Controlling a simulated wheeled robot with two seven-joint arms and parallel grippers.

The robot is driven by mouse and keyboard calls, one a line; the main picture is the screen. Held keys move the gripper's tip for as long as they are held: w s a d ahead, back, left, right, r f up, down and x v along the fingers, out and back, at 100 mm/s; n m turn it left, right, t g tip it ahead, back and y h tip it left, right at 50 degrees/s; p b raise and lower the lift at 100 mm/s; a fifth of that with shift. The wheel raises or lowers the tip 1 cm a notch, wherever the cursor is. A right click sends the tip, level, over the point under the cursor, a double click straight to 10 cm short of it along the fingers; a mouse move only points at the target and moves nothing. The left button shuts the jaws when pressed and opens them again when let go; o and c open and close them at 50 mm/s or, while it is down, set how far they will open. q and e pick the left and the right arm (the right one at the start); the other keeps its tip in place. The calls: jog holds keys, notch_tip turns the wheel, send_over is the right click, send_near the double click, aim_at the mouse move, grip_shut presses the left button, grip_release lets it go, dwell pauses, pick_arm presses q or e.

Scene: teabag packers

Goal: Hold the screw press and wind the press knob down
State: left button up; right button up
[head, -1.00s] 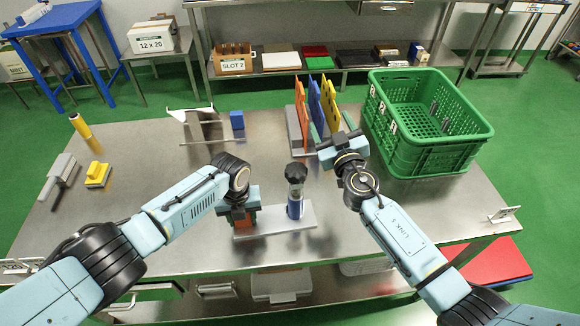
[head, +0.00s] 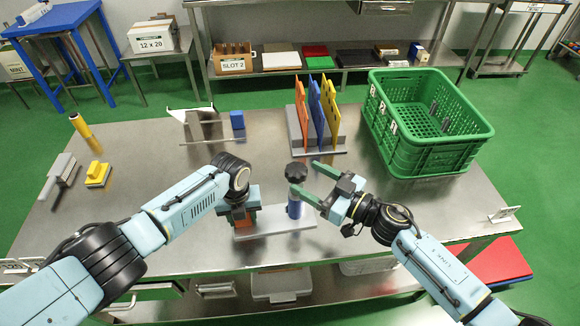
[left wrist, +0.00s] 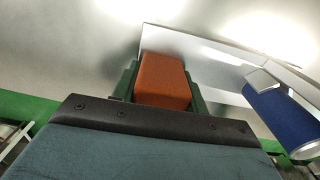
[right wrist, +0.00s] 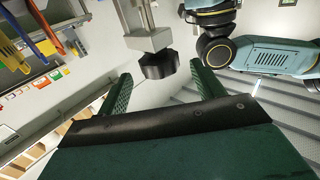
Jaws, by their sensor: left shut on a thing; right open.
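The screw press has a pale base plate (head: 275,222), a blue cylinder (head: 294,209) and a black press knob (head: 296,172) on top. My left gripper (head: 240,218) is shut on the press's orange block, which shows between its fingers in the left wrist view (left wrist: 163,80). The blue cylinder stands to the right in that view (left wrist: 280,118). My right gripper (head: 305,179) is open, its green fingers pointing left toward the knob. In the right wrist view the black knob (right wrist: 158,64) lies just ahead of the two fingertips, apart from them.
A rack (head: 297,128) with orange, blue and yellow boards stands behind the press. A green crate (head: 455,158) is at the back right.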

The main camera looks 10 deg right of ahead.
aim_at(287, 167)
jog(key=x, duration=0.6)
jog(key=shift+w+a, duration=0.1)
jog(key=shift+w, duration=0.05)
jog(key=c, duration=1)
